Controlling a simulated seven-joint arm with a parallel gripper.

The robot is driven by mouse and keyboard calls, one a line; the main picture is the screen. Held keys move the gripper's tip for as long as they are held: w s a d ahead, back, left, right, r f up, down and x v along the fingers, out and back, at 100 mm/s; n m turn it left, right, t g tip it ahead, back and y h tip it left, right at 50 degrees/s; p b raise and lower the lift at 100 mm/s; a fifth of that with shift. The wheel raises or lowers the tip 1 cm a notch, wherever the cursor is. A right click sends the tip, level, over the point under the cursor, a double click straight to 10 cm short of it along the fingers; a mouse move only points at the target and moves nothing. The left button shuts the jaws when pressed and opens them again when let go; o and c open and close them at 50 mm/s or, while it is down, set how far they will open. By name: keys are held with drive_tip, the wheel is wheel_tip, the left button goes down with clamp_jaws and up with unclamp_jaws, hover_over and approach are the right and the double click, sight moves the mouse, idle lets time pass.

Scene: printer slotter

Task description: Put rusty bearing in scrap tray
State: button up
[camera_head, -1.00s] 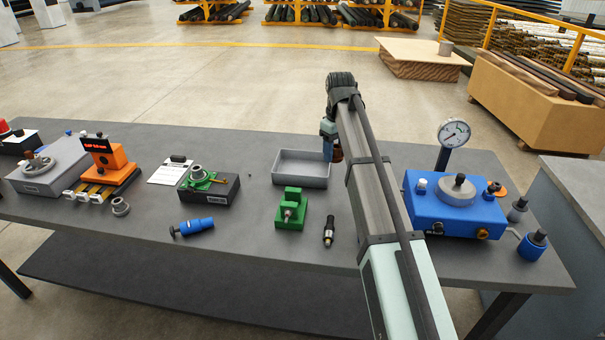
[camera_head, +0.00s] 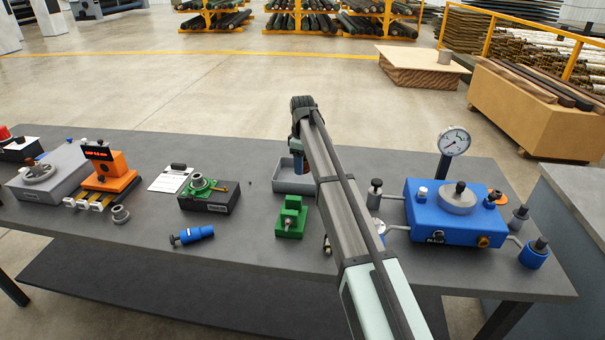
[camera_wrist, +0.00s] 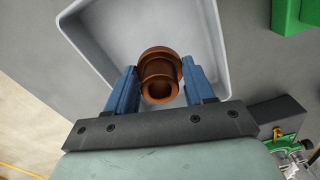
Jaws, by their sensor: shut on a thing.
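The rusty bearing (camera_wrist: 159,78) is a brown-orange ringed cylinder, held between the two blue fingers of my gripper (camera_wrist: 160,88) in the wrist view. My gripper is shut on it. The grey scrap tray (camera_wrist: 205,55) lies below the bearing in the wrist view, and its floor shows empty around the bearing. In the head view the tray (camera_head: 283,185) sits near the middle of the bench, partly covered by my arm. My gripper (camera_head: 303,172) is over the tray's right part there. I cannot tell how high the bearing is above the tray floor.
A green fixture (camera_head: 291,217) stands just in front of the tray. A black block with a green part (camera_head: 210,195) is to its left. A blue gauge machine (camera_head: 455,212) is to the right.

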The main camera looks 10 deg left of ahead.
drive_tip(key=shift+f, duration=2)
drive_tip(key=o, duration=1.1)
drive_tip(key=shift+f, duration=0.1)
drive_tip(key=shift+o, duration=0.2)
wheel_tip(320, 180, up, 12)
drive_tip(key=shift+r, duration=0.15)
